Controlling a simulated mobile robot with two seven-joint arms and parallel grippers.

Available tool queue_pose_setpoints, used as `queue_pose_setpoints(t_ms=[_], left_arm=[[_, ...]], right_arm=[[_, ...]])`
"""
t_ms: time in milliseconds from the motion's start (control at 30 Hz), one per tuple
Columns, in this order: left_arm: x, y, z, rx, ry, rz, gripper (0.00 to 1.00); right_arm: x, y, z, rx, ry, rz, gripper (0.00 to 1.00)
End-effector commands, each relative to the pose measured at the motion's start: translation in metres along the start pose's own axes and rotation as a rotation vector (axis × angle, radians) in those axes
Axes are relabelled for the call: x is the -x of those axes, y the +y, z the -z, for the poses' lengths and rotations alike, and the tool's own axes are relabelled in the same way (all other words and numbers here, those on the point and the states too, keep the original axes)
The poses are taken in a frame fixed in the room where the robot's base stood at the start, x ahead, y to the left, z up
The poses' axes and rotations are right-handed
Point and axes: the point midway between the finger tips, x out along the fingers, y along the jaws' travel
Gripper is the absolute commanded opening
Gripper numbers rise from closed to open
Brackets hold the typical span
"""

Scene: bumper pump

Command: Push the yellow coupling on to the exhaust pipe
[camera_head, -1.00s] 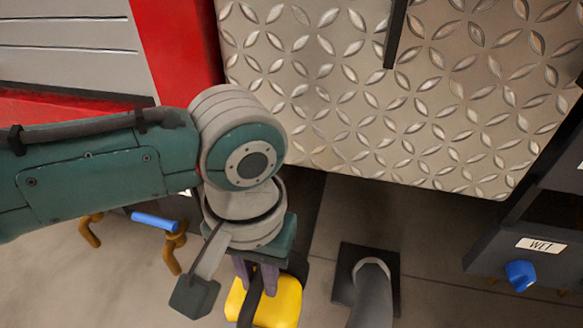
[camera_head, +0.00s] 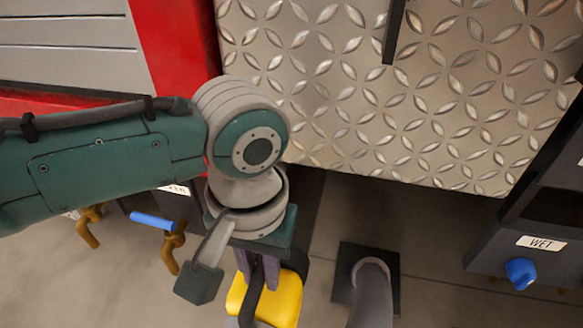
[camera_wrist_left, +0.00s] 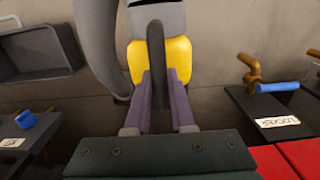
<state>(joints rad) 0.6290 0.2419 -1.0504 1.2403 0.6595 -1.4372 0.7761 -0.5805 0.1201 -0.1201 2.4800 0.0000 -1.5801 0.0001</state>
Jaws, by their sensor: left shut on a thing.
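The yellow coupling (camera_head: 283,298) is at the bottom of the head view, under my left wrist. It also shows in the left wrist view (camera_wrist_left: 177,62), with a dark curved handle (camera_wrist_left: 156,68) across its middle. My left gripper (camera_head: 258,276) is shut on the coupling, with the handle between its fingers (camera_wrist_left: 158,82). A grey pipe part (camera_wrist_left: 155,18) touches the coupling's far side in the wrist view; whether it is seated cannot be told. A grey curved pipe (camera_head: 371,295) stands at a black floor plate (camera_head: 345,262), right of the coupling. My right gripper is out of view.
A diamond-plate panel (camera_head: 400,110) stands above the coupling in the head view. A brass valve with a blue handle (camera_head: 153,222) is at left, and a blue knob (camera_head: 520,272) below a WET label is at right.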

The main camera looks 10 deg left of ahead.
Motion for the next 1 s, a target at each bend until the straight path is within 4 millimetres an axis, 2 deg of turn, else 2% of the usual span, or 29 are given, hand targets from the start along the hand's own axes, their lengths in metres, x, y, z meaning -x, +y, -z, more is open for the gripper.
queue_pose_setpoints(t_ms=[100,133,400,633,733,867,1000], left_arm=[[0.002,0.000,0.005,0.001,0.010,-0.002,0.00],[0.002,0.000,0.005,0.001,0.011,-0.003,0.25],[0.001,0.000,0.003,0.001,0.006,-0.001,0.56],[0.000,-0.001,0.002,0.001,0.002,0.001,0.57],[0.006,-0.001,0.002,0.001,0.003,0.000,0.57],[0.029,0.000,0.002,0.001,0.004,-0.001,0.57],[0.061,0.000,0.002,0.001,0.004,-0.002,0.57]], right_arm=[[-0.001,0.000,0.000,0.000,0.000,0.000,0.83],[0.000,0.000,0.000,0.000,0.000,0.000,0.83],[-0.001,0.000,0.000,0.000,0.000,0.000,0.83],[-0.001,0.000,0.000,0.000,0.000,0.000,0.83],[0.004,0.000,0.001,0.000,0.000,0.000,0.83],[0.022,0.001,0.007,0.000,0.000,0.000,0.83],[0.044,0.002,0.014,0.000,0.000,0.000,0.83]])
